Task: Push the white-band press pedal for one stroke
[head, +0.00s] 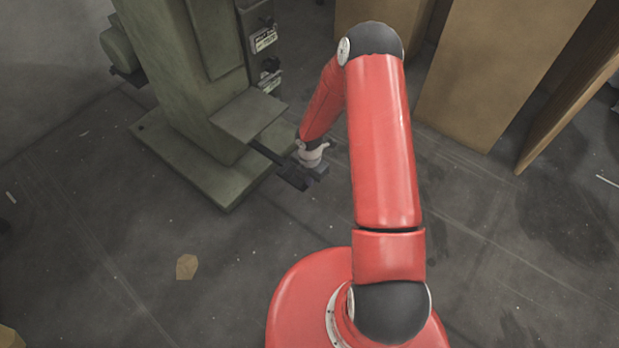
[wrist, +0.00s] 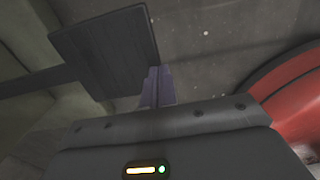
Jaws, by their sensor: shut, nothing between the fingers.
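A green press (head: 195,85) stands at the upper left in the head view. No white band shows on the part in view. A dark pedal (head: 291,178) sticks out low from its front on a bar. In the wrist view the pedal (wrist: 108,48) is a dark ribbed plate, with its bar running left. My gripper (head: 317,170) is down beside the pedal's right end in the head view. In the wrist view its fingers (wrist: 157,86) are shut and empty, at the plate's lower right corner. I cannot tell whether they touch it.
The press stands on a green base plate (head: 205,190), with a flat ledge (head: 247,114) above the pedal bar. Brown panels (head: 500,65) stand at the upper right.

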